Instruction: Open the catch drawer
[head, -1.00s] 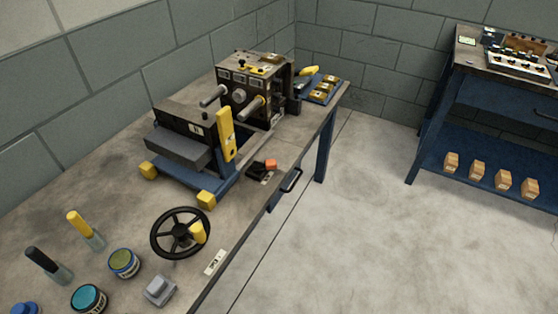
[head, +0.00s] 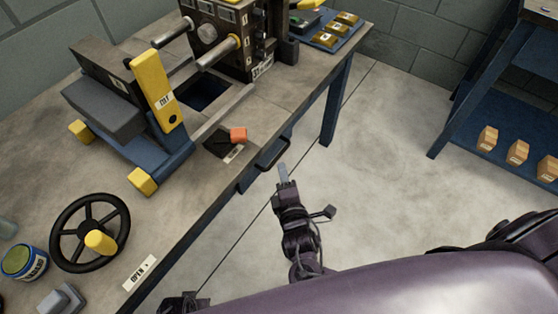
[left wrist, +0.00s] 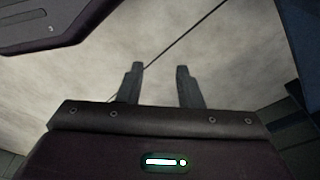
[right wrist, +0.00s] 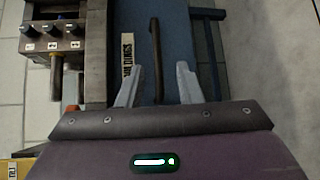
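The catch drawer (head: 248,179) is a blue drawer under the bench's front edge and looks closed. Its black bar handle (head: 273,154) sticks out from the front. In the right wrist view the handle (right wrist: 156,55) runs lengthwise between the finger lines, beside a label reading "MOULDINGS" (right wrist: 127,65). My right gripper (head: 284,172) is just in front of the handle. Its fingers (right wrist: 158,84) are apart, one on each side of the handle's near end; contact cannot be told. My left gripper (left wrist: 158,82) is open and empty above the floor.
The bench (head: 226,190) carries a moulding machine (head: 225,35), a yellow lever (head: 153,88), a black handwheel (head: 90,232) and an orange piece (head: 238,134) near the edge. A blue shelf (head: 490,110) with small wooden blocks stands right. Floor between is clear.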

